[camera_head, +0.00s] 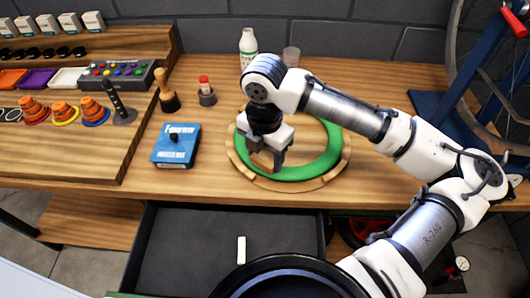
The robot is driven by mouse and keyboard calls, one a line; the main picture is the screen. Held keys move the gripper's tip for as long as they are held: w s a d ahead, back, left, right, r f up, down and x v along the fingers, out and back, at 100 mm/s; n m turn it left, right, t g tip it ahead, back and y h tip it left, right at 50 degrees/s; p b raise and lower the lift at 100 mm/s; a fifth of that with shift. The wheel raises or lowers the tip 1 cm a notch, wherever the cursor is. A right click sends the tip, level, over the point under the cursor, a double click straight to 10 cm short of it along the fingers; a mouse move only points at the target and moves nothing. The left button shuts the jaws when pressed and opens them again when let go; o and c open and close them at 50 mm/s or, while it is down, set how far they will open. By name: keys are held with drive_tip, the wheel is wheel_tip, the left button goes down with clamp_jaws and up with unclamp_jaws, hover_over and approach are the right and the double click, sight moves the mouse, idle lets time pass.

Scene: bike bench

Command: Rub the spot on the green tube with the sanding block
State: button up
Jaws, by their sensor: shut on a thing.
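The green tube (318,165) lies as a ring on a round wooden cradle (318,184) on the workbench. My gripper (265,164) is over the left front part of the ring, pointing down. It is shut on a small tan block, which looks like the sanding block (262,163). The block is low at the green tube; I cannot tell whether it touches. I cannot make out the spot on the tube; the gripper and block hide part of the ring.
A blue box (176,145) stands left of the ring. A wooden-handled tool (166,92) and a red-capped tube in a holder (207,92) are behind it. A white bottle (248,47) and a clear cup (291,56) stand at the back. An open drawer (190,245) is below.

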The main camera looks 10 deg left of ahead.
drive_tip(key=shift+w+a, duration=0.25)
drive_tip(key=shift+a, duration=0.4)
drive_tip(key=shift+w+a, duration=0.25)
drive_tip(key=shift+a, duration=0.4)
drive_tip(key=shift+d, duration=0.1)
drive_tip(key=shift+s+d, duration=0.3)
drive_tip(key=shift+d, duration=0.35)
drive_tip(key=shift+s+d, duration=0.25)
drive_tip(key=shift+d, duration=0.35)
drive_tip(key=shift+a, duration=0.15)
drive_tip(key=shift+w+a+p, duration=0.25)
drive_tip(key=shift+w+a, duration=0.05)
drive_tip(key=shift+a, duration=0.3)
drive_tip(key=shift+w+a+p, duration=0.25)
drive_tip(key=shift+a, duration=0.35)
drive_tip(key=shift+r, duration=0.15)
wheel_tip(320, 180, up, 7)
drive_tip(key=p, duration=0.6)
